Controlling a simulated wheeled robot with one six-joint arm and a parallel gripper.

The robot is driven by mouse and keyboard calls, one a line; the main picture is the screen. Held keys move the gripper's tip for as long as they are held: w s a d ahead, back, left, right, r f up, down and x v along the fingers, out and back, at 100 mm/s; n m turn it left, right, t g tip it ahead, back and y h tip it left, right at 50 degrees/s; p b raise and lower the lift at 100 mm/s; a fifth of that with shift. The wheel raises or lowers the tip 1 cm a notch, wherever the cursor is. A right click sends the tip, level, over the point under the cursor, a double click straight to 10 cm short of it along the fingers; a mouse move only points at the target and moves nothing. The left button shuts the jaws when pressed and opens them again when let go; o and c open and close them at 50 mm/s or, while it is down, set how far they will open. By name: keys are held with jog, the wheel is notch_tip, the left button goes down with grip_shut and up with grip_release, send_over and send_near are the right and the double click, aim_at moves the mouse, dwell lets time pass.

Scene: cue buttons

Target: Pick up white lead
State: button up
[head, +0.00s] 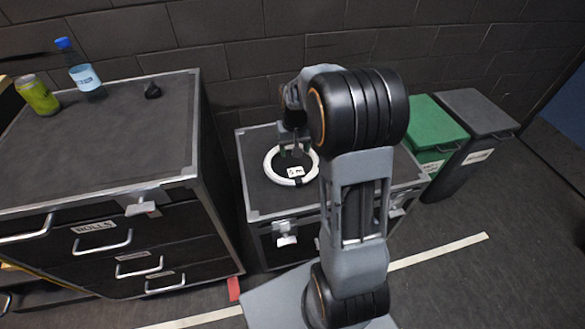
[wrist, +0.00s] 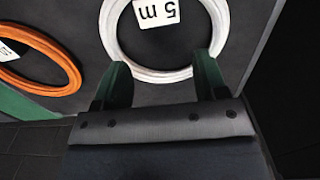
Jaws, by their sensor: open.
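The white lead (head: 268,167) is a coiled ring with a "5 m" label, lying flat on the dark top of a low metal-edged case (head: 250,196). It also shows in the wrist view (wrist: 112,42), where its top edge is cut off by the frame. My gripper (wrist: 162,72) is open, with its green fingers spread on either side of the ring's near part. In the head view my gripper (head: 294,150) is over the far side of the ring. I cannot tell whether the fingers touch the lead.
An orange lead (wrist: 65,84) lies to the left in the wrist view. A drawer cabinet (head: 120,125) at the left carries a can (head: 38,96), a bottle (head: 84,72) and a small dark object (head: 152,90). Green (head: 428,128) and grey (head: 477,112) bins stand at the right.

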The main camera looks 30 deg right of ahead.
aim_at(294, 169)
jog(key=shift+s+a+f+b, duration=0.15)
jog(key=shift+f+b, duration=0.3)
jog(key=shift+f, duration=1.9)
jog(key=shift+s+d+f+b, duration=0.1)
jog(key=shift+f+b, duration=0.3)
jog(key=shift+f, duration=1.95)
jog(key=c, duration=1.1)
jog(key=shift+w+r, duration=0.1)
jog(key=shift+r, duration=0.1)
